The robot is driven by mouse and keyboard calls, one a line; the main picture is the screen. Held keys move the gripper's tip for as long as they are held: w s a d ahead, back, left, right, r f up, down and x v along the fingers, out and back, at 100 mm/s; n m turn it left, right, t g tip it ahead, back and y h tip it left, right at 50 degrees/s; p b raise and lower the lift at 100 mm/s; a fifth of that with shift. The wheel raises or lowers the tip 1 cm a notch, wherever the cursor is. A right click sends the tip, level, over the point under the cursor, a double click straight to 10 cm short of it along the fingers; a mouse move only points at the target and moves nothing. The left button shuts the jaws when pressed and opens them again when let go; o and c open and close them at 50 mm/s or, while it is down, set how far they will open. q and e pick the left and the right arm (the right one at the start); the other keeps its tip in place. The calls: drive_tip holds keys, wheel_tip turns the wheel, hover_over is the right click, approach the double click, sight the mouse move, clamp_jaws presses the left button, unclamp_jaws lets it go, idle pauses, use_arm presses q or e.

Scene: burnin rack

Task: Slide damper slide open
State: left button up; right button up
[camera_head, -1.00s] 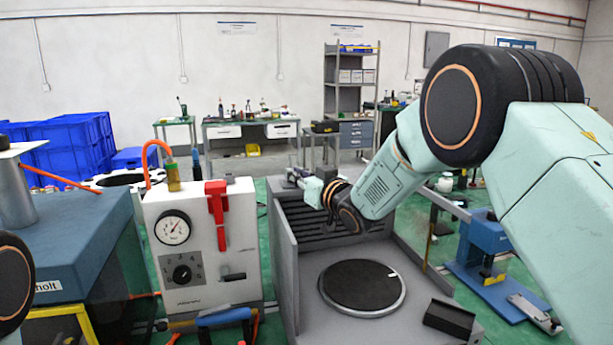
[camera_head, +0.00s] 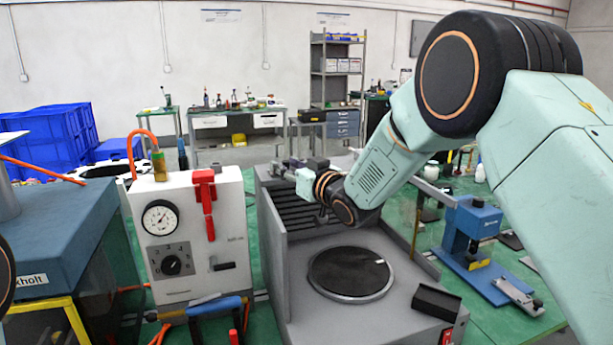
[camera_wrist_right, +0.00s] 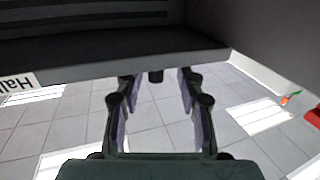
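A grey open-topped unit (camera_head: 272,240) has a ribbed back wall and a round dark plate in its floor. My right gripper (camera_head: 290,168) is at the top of the back wall. In the right wrist view, its two fingers (camera_wrist_right: 157,90) are spread apart. A small dark knob (camera_wrist_right: 156,76) sits between the fingertips, below the edge of a grey panel (camera_wrist_right: 100,65); gaps show on both sides. I cannot tell for sure whether this knob belongs to the damper slide. The slide itself is not clearly visible. My left gripper is out of view.
A white control box (camera_head: 195,265) with a gauge, dial and red lever stands left of the unit. A blue press (camera_head: 470,245) stands to the right. A small black block (camera_head: 437,302) is on the unit's front right. Blue crates (camera_head: 50,135) are behind left.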

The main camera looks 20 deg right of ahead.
drive_tip(key=v, duration=1)
drive_tip(key=shift+d, duration=0.1)
